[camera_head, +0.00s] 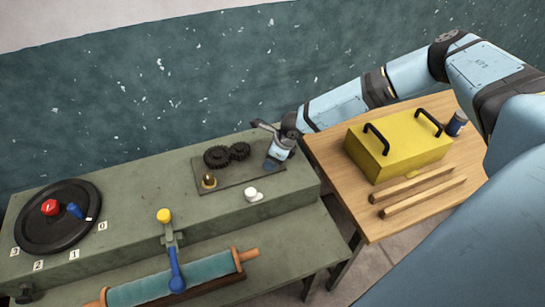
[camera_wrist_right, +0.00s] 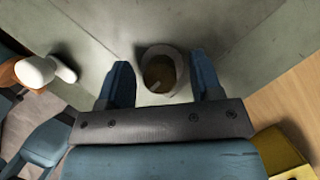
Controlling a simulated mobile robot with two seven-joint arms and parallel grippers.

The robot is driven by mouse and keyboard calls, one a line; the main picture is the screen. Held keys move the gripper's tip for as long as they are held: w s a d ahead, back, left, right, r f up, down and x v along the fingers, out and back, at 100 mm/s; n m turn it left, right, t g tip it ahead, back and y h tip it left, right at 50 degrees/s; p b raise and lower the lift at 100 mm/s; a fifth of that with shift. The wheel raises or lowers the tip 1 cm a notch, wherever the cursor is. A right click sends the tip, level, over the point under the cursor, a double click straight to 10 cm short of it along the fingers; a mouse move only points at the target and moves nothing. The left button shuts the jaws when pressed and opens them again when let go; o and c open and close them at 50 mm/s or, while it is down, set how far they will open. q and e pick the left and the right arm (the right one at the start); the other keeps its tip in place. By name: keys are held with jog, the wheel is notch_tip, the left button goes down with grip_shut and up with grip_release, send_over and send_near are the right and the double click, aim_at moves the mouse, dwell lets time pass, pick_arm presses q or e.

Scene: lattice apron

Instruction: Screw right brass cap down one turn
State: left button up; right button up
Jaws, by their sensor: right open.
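My right gripper (camera_head: 272,164) points down over the right end of the dark plate (camera_head: 232,185) on the green bench. In the right wrist view the gripper (camera_wrist_right: 161,85) is open, with one blue finger on each side of a round cap. This right brass cap (camera_wrist_right: 159,72) has a dark rim and a brownish middle; gaps show beside it, so no grip is visible. In the head view it is hidden by the gripper. Another brass cap (camera_head: 209,180) stands at the plate's left. My left gripper is not in view.
Two dark gears (camera_head: 217,157) lie behind the caps. A white knob (camera_head: 251,193) sits in front of the plate. A yellow-topped lever (camera_head: 164,216), a teal roller (camera_head: 205,277) and a black dial (camera_head: 35,225) are farther left. A yellow box (camera_head: 397,150) stands on the wooden table.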

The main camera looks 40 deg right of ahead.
jog(key=c, duration=0.9)
